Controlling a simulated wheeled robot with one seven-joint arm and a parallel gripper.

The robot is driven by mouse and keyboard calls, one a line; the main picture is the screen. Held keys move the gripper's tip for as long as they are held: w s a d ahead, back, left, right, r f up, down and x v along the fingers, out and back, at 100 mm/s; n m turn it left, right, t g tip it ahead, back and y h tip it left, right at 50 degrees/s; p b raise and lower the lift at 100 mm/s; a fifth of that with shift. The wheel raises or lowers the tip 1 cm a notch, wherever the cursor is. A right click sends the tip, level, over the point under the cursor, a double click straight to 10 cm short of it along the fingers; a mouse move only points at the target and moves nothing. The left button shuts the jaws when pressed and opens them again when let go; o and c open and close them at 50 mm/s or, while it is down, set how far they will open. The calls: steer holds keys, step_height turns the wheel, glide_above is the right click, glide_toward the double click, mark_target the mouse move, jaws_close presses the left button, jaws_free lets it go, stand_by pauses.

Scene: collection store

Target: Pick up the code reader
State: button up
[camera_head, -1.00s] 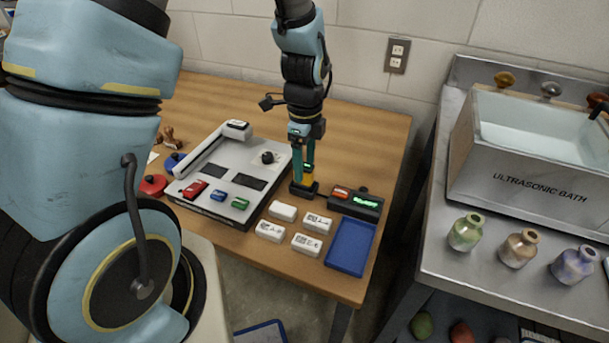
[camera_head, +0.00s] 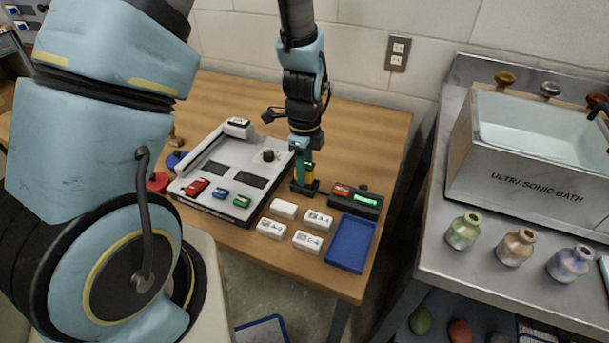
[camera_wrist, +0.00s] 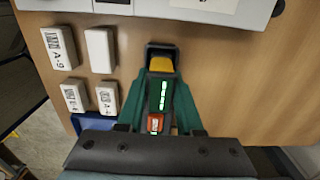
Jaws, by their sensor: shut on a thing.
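The code reader (camera_wrist: 160,64) shows as a yellow part in a dark stand, between my fingertips in the wrist view. In the head view its yellow body (camera_head: 310,172) is upright in the black stand (camera_head: 304,189) on the wooden table. My gripper (camera_head: 303,170) reaches down to it from above, its teal fingers shut on it. In the wrist view my gripper (camera_wrist: 161,76) has one finger on each side of it. The fingers and stand hide much of the reader.
A black display box (camera_head: 357,202) with a green readout stands just right of the stand. Several white boxes (camera_head: 283,208) and a blue tray (camera_head: 351,244) lie in front. A grey panel (camera_head: 232,174) lies left. The back of the table is clear.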

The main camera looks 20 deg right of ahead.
jaws_close()
steer(key=shift+r, duration=0.1)
step_height(320, 180, up, 10)
steer(key=shift+f+b, duration=0.1)
steer(key=shift+b, duration=0.8)
steer(key=shift+o, duration=0.7)
jaws_free()
steer(key=c, duration=0.4)
jaws_close()
